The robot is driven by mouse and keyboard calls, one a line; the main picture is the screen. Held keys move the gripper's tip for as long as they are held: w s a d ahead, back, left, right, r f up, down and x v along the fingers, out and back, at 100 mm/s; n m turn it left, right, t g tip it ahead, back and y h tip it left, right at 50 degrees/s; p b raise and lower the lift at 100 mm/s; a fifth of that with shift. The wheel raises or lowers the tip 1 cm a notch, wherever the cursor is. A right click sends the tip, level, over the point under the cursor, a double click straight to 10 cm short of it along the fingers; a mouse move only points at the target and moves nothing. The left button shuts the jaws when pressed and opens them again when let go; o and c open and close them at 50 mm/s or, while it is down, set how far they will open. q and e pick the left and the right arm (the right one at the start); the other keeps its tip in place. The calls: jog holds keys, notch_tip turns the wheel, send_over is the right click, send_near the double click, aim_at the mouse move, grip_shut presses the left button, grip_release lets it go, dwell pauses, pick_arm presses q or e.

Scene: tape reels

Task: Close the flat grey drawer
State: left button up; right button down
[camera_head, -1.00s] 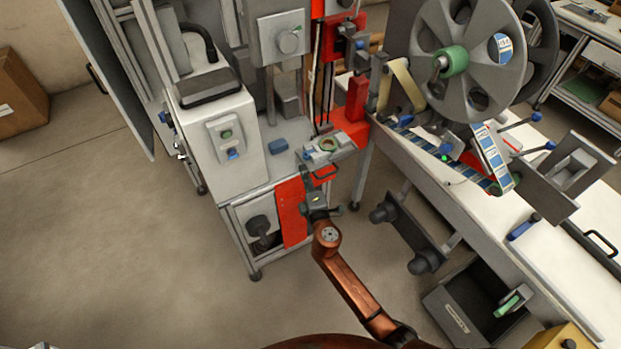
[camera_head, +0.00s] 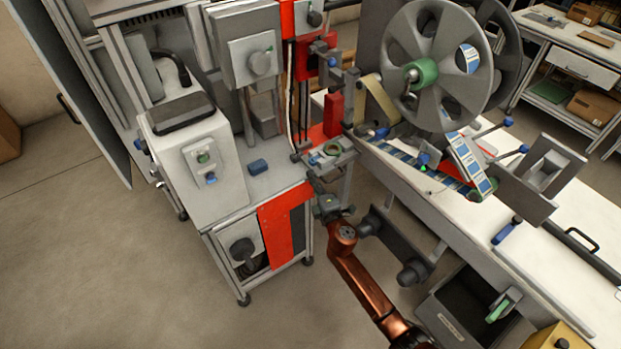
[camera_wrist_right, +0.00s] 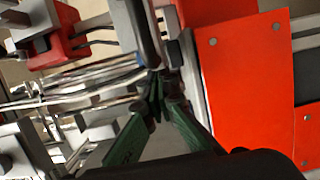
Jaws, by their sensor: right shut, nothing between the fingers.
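The flat grey drawer appears to be the small grey tray-like slide (camera_head: 343,158) with a green ring on it, at the front of the red machine column in the head view. It juts out toward the white bench. My right gripper (camera_head: 318,186) is just below and in front of its near end, shut and empty. I cannot tell whether it touches the drawer. The drawer's red front handle, seen earlier, is hidden or hard to make out now. In the right wrist view the green-padded fingers (camera_wrist_right: 158,88) meet at their tips beside an orange panel (camera_wrist_right: 240,75). My left gripper is not in view.
A grey cabinet (camera_head: 190,150) stands left of the drawer, with an orange panel (camera_head: 274,238) below. The white bench (camera_head: 480,230) with large grey reels (camera_head: 437,60) is on the right. A dark open bin (camera_head: 452,318) is at lower right. Floor at lower left is clear.

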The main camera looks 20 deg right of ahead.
jog(key=shift+d, duration=0.35)
